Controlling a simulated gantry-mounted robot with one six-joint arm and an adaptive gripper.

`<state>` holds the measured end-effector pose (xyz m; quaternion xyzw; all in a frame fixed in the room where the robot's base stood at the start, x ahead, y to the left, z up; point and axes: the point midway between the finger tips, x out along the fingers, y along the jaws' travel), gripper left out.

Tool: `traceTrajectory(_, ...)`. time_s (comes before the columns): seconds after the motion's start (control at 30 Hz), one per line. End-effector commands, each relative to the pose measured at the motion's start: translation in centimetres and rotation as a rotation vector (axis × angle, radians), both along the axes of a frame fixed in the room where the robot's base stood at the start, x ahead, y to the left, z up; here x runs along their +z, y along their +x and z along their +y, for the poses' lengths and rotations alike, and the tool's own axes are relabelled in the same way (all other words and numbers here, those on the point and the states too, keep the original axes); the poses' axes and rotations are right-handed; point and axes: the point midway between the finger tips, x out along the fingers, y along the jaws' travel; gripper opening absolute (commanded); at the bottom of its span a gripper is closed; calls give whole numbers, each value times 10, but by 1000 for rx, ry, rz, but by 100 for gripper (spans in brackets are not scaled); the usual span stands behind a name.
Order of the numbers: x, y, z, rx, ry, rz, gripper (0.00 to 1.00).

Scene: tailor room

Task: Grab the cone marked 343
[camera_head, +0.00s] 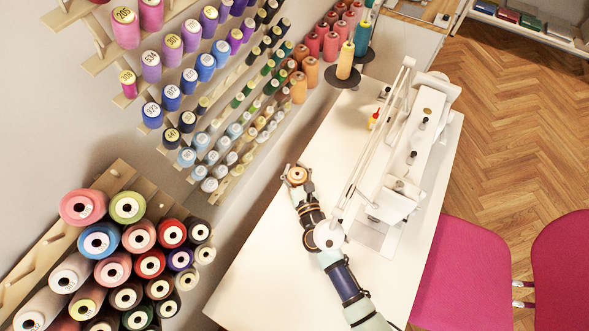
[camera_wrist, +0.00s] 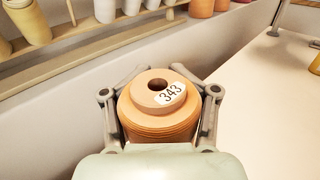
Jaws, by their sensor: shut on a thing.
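The cone marked 343 (camera_wrist: 157,108) is a peach-orange spool of thread with a white label on its top. In the wrist view it stands between the two fingers of my gripper (camera_wrist: 160,115), which is shut on its sides. In the head view my gripper (camera_head: 296,183) is over the left part of the white table, with the orange top of the cone (camera_head: 297,174) showing between the fingers. The lower part of the cone is hidden by my gripper.
A white sewing machine (camera_head: 418,135) stands on the white table (camera_head: 262,265) to the right of my arm. Wall racks of coloured cones (camera_head: 205,68) hang at the left, with more large spools (camera_head: 110,268) at lower left. Pink chairs (camera_head: 462,275) stand at right.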

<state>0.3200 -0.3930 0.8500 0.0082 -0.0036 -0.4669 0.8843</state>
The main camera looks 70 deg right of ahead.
Motion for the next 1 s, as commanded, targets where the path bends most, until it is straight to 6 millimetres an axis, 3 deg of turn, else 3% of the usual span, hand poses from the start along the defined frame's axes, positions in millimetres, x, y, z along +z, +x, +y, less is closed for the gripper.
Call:
traceTrajectory(0.2, 36, 0, 0, 0, -2, -2, 7)
traceTrajectory(0.23, 33, 0, 4, 2, 0, 0, 7)
traceTrajectory(0.37, 31, 0, 33, 6, 1, 2, 7)
traceTrajectory(0.7, 30, -3, 138, 11, -1, 1, 7)
traceTrajectory(0.83, 28, -4, 162, 7, -1, -1, 7)
traceTrajectory(1.0, 28, -6, 177, 3, -1, -1, 7)
